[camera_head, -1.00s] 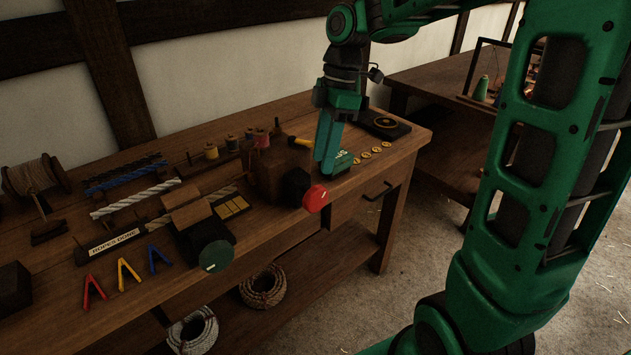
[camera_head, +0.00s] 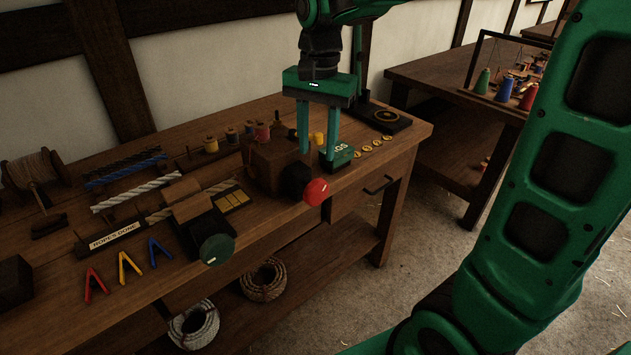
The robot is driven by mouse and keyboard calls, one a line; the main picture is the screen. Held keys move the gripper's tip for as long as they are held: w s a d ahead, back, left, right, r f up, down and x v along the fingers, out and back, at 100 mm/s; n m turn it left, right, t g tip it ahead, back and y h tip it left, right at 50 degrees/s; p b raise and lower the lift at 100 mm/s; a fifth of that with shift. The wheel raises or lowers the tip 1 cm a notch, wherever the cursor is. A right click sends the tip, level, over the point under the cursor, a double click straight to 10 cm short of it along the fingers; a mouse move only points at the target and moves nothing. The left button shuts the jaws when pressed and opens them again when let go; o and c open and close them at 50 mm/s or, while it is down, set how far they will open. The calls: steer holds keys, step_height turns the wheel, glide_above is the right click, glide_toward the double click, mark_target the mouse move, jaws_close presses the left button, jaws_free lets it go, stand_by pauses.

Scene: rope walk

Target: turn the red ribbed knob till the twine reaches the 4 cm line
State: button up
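The red knob (camera_head: 316,191) sits on the front of a dark wooden block (camera_head: 268,167) near the bench's front edge, with a black part beside it. Its ribs are too small to make out. My gripper (camera_head: 318,150) points down behind and above the red knob, apart from it as far as I can tell. The twine and the 4 cm line cannot be made out at this size.
A green knob (camera_head: 217,249) fronts another device to the left. A green labelled box (camera_head: 338,157) and brass discs (camera_head: 368,149) lie right of my gripper. Rope samples (camera_head: 128,192), coloured clips (camera_head: 125,262) and thread spools (camera_head: 211,145) crowd the bench's left and back.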

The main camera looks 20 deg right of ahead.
mark_target(317, 180)
steer(key=m, duration=0.5)
steer(key=shift+s+a+r, duration=0.1)
steer(key=shift+s+a, duration=0.1)
step_height(317, 180, down, 11)
steer(key=shift+r, duration=0.2)
jaws_close()
steer(key=shift+w+d+r, duration=0.1)
steer(key=shift+d, duration=0.05)
